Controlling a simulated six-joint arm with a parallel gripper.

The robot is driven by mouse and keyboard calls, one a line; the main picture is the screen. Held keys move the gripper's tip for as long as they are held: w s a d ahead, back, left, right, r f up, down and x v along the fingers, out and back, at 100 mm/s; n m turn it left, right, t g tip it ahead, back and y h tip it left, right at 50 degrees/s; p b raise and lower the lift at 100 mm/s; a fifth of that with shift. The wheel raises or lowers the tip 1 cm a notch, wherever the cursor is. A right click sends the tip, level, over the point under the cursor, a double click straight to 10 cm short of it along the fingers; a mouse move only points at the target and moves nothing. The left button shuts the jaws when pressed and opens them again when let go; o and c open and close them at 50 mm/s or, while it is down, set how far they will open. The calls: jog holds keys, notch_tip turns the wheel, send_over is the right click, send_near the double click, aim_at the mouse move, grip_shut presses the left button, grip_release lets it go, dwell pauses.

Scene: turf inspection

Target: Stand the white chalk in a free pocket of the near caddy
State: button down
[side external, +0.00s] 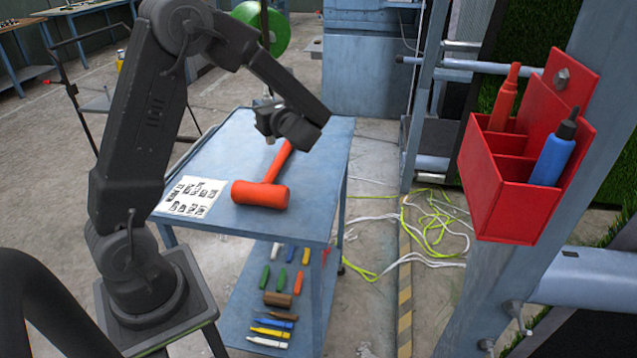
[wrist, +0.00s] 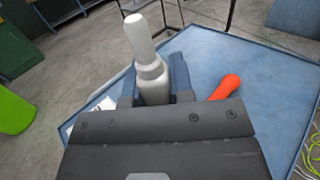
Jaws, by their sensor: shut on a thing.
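The white chalk (wrist: 148,62) is a pale bottle shape with a narrower tip. It stands up between the fingers of my gripper (wrist: 153,88) in the wrist view, and the gripper is shut on it. In the side view my gripper (side external: 268,123) is over the blue cart, and the chalk is small and hard to make out there. The red caddy (side external: 497,205) hangs on a grey post at the right, well away from my gripper. A red bottle (side external: 505,98) and a blue bottle (side external: 556,148) stand in its pockets. A pocket at its left front looks empty; pocket floors are hidden.
A red mallet (side external: 262,193) and a printed sheet (side external: 192,197) lie on the blue cart top (side external: 225,150). Several markers and blocks lie on the lower shelf (side external: 247,312). Cables (side external: 430,225) lie on the floor between cart and post.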

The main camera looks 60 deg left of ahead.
jog(key=shift+w+d+f, duration=1.25)
jog(key=shift+w+f, duration=0.25)
jog(key=shift+f, duration=0.25)
jog(key=shift+w+d+f, duration=1.25)
jog(key=shift+w+f, duration=0.3)
jog(key=shift+f, duration=0.25)
jog(key=shift+w+d+f, duration=1.25)
jog(key=shift+w+f, duration=0.25)
jog(key=shift+f, duration=0.25)
jog(key=shift+f, duration=0.2)
jog(key=c, duration=1)
grip_release()
